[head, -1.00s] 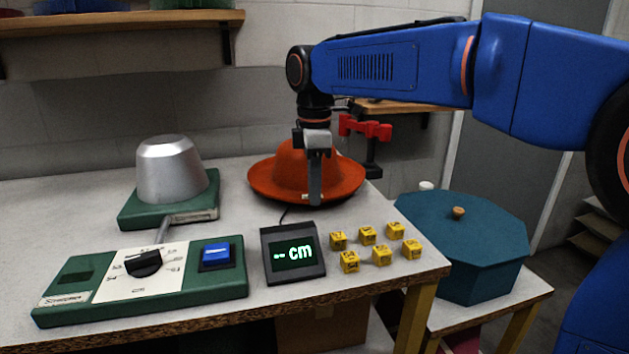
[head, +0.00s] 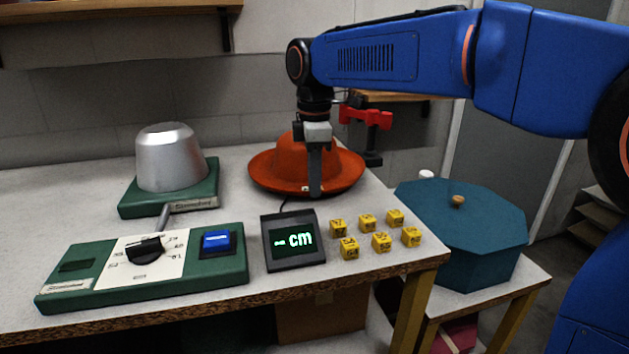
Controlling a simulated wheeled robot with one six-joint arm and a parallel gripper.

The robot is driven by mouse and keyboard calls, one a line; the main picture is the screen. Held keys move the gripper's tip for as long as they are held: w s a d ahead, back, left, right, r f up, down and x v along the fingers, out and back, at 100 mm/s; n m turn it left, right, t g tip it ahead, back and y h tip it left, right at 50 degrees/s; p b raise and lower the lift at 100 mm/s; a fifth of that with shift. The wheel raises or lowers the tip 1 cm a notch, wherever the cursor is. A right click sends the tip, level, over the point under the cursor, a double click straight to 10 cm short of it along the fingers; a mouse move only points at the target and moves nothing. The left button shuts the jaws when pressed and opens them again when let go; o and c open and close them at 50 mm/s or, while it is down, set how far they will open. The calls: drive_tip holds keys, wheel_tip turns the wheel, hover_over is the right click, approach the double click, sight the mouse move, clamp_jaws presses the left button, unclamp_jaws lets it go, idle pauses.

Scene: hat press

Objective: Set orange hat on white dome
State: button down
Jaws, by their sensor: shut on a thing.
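The orange hat (head: 275,176) rests, as far as I can see, brim down at the back right of the bench, its crown upward. My gripper (head: 315,192) points straight down at the front of the hat, and its fingers overlap the crown and reach the front brim. It is shut on the hat; the near finger hides the exact contact. The dome (head: 172,160) stands bare on a green base (head: 140,204) at the back left, well to the left of the hat. It looks silvery grey rather than white.
In front lie a green control panel (head: 75,288) with a dial and blue button (head: 217,240), a display (head: 292,262) reading "-- cm", and several yellow cubes (head: 381,242). A lever rises between panel and dome. A teal box (head: 480,232) and a red clamp (head: 368,118) are at right.

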drive_tip(key=shift+f, duration=0.5)
drive_tip(key=c, duration=1.8)
unclamp_jaws()
